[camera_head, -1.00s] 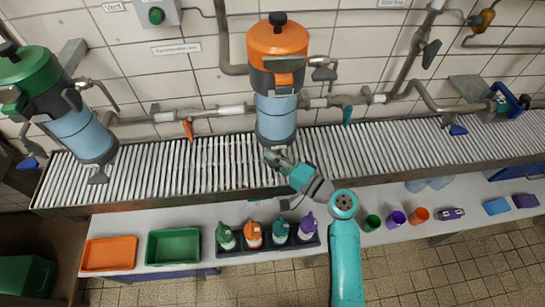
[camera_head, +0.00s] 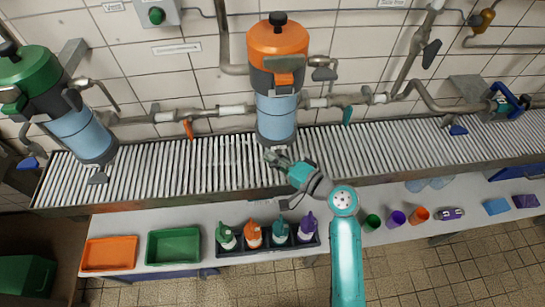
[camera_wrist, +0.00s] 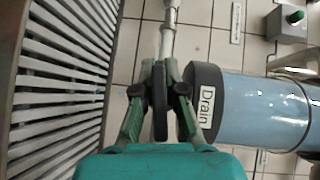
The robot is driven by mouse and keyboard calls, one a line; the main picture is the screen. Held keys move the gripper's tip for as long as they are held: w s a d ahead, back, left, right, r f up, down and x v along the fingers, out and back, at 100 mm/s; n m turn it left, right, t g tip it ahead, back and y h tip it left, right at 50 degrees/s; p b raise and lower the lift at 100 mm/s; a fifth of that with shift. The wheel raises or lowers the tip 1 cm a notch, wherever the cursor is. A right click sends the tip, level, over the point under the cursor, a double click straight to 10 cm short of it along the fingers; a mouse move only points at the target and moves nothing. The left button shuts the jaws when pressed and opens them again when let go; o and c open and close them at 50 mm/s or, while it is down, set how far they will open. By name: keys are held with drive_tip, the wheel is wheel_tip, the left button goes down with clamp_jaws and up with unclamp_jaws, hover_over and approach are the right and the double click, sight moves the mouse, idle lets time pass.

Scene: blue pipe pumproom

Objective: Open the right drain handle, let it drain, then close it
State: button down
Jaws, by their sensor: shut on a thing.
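The orange-topped vessel (camera_head: 277,45) with a blue glass body stands at the back middle. In the wrist view its blue body (camera_wrist: 265,112) ends in a dark collar labelled "Drain" (camera_wrist: 207,107). The dark right drain handle (camera_wrist: 160,100) is beside that collar, between my fingers. My gripper (camera_head: 275,158) is under the vessel, and its green fingers also show in the wrist view (camera_wrist: 160,118), shut on the handle. My fingers hide part of the handle. I cannot make out any flowing liquid.
A green-topped vessel (camera_head: 28,75) with its own drain handle (camera_head: 97,177) stands left. A slatted grating (camera_head: 210,165) runs beneath both vessels. Capped bottles in a dark tray (camera_head: 270,252), cups and trays stand on the front bench. An orange pipe lever (camera_head: 188,130) is at the back.

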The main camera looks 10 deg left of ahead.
drive_tip(key=n+h, duration=0.2)
drive_tip(key=h, duration=0.1)
drive_tip(key=shift+f+n+g, duration=0.3)
drive_tip(key=shift+g, duration=0.1)
drive_tip(key=n+h, duration=0.1)
drive_tip(key=h, duration=0.1)
drive_tip(key=n+h, duration=0.1)
drive_tip(key=h, duration=0.1)
drive_tip(key=shift+d+f+n, duration=0.25)
drive_tip(key=shift+f+n, duration=0.05)
drive_tip(key=shift+w+d+f+n+t+h, duration=0.1)
drive_tip(key=shift+d+n+t+h, duration=0.1)
drive_tip(key=shift+n+h, duration=0.45)
drive_tip(key=shift+w+d+f+n+t+h, duration=0.1)
drive_tip(key=shift+d+n+t+h, duration=0.1)
drive_tip(key=shift+h, duration=0.9)
drive_tip(key=shift+d+f+n+t+h, duration=0.1)
drive_tip(key=shift+d+n+t+h, duration=0.1)
drive_tip(key=shift+n+h, duration=0.45)
drive_tip(key=shift+h, duration=0.3)
drive_tip(key=c, duration=1.5)
unclamp_jaws()
drive_tip(key=shift+r, duration=0.1)
